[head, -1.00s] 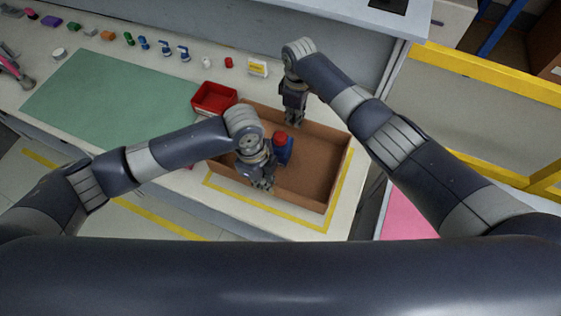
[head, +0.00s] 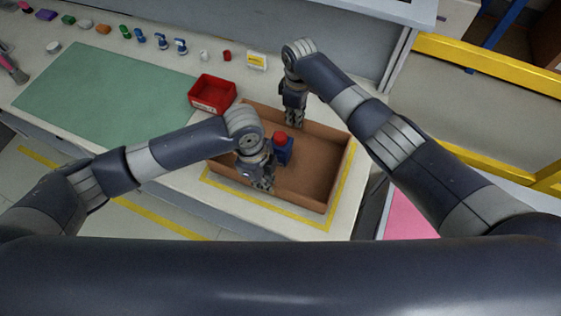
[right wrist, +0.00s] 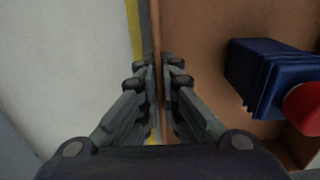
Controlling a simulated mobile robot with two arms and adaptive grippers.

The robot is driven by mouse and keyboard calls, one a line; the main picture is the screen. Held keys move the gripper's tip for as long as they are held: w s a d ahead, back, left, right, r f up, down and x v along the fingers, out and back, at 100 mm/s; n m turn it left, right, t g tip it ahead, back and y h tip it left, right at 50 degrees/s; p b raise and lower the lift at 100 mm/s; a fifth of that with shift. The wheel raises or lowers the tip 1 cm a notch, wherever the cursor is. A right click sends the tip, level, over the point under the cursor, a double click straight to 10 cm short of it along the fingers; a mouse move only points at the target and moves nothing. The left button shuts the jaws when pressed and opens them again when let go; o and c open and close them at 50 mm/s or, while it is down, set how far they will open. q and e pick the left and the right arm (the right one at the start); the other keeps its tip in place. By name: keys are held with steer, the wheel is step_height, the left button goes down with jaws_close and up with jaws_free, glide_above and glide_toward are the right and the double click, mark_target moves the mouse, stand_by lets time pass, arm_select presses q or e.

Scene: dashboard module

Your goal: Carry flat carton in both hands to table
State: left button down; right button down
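The flat carton (head: 318,172) is an open brown box with low walls, standing level on the table inside a yellow tape outline. My left gripper (head: 265,186) is at the near wall and looks closed on it, though its fingertips are small in the head view. My right gripper (head: 294,120) is at the far wall. In the right wrist view its fingers (right wrist: 158,78) are on both sides of the thin carton wall (right wrist: 157,35), close against it. A blue block-like part with a red top (head: 283,152) stands inside the carton, partly behind my left gripper.
A red bin (head: 212,106) stands by the carton's far left corner. A green mat (head: 105,95) covers the table on the left, with several small parts behind it. A yellow rail (head: 485,70) and a pink surface (head: 408,218) are on the right.

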arm_select(q)
steer(key=shift+s+f+b, duration=0.1)
steer(key=shift+f+b, duration=0.5)
steer(key=shift+f, duration=0.15)
arm_select(e)
steer(key=shift+f, duration=0.7)
arm_select(q)
steer(key=c, duration=1.8)
jaws_free()
arm_select(e)
steer(key=c, duration=1.8)
jaws_free()
arm_select(q)
steer(key=shift+r, duration=0.15)
steer(key=r, duration=0.3)
steer(key=a+r, duration=0.1)
steer(key=r, duration=0.7)
steer(key=shift+w+a+r, duration=0.15)
steer(key=shift+w+r, duration=0.05)
steer(key=shift+w, duration=0.15)
arm_select(e)
steer(key=shift+r, duration=0.5)
arm_select(q)
steer(key=shift+r, duration=0.15)
arm_select(e)
step_height(320, 180, up, 11)
